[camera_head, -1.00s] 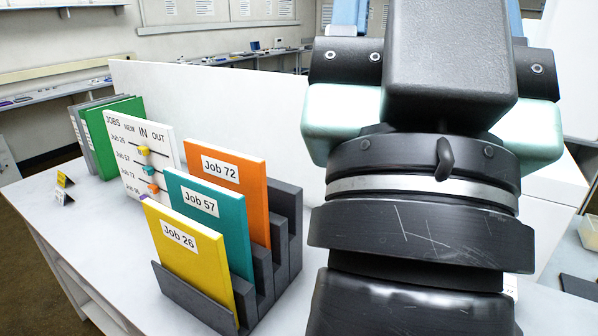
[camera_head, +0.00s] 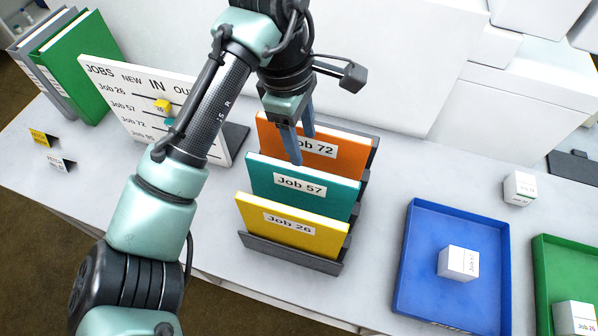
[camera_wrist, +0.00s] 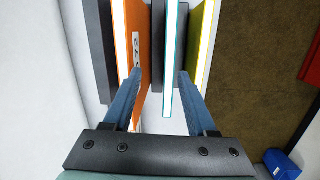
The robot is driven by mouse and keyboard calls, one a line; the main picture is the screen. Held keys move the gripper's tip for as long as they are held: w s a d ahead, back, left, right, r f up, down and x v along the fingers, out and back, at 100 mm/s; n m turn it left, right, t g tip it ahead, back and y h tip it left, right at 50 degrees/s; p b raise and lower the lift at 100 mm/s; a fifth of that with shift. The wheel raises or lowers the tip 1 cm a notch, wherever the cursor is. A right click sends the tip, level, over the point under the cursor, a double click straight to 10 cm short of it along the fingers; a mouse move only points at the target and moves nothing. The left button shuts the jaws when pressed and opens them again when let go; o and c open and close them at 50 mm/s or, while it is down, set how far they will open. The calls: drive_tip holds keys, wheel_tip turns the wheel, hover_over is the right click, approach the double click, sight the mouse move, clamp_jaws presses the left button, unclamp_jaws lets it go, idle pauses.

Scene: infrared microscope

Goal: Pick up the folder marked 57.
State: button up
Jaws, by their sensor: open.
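The teal folder marked Job 57 (camera_head: 300,187) stands in the middle of a grey rack (camera_head: 285,255), between the orange folder marked Job 72 (camera_head: 330,155) behind and the yellow folder marked Job 26 (camera_head: 290,225) in front. My gripper (camera_head: 303,149) is open, fingers pointing down at the rack's upper side, by the orange and teal folders. In the wrist view, my gripper (camera_wrist: 160,75) has the teal folder's edge (camera_wrist: 169,60) between its fingers, nearer the right one. The left finger is beside the orange folder (camera_wrist: 140,40). Contact cannot be told.
A white JOBS board (camera_head: 115,105) stands left of the rack, partly behind my arm. Green and grey binders (camera_head: 85,70) stand farther left. A blue tray (camera_head: 425,285) with a white box (camera_head: 458,263) and a green tray (camera_head: 550,250) lie to the right.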

sight(300, 170)
drive_tip(key=shift+s+a+f+n+g, duration=0.2)
drive_tip(key=shift+s+a+n+g, duration=0.15)
drive_tip(key=shift+a, duration=0.2)
drive_tip(key=shift+s+f, duration=0.1)
drive_tip(key=shift+s, duration=0.15)
drive_tip(key=shift+d+f+b, duration=0.15)
drive_tip(key=shift+f+b, duration=0.1)
drive_tip(key=shift+b, duration=0.05)
drive_tip(key=f, duration=0.7)
drive_tip(key=shift+s+d+b, duration=0.1)
drive_tip(key=shift+d+b, duration=0.25)
drive_tip(key=shift+d+f+p, duration=0.2)
drive_tip(key=shift+f+p, duration=1)
drive_tip(key=shift+f, duration=1.45)
clamp_jaws()
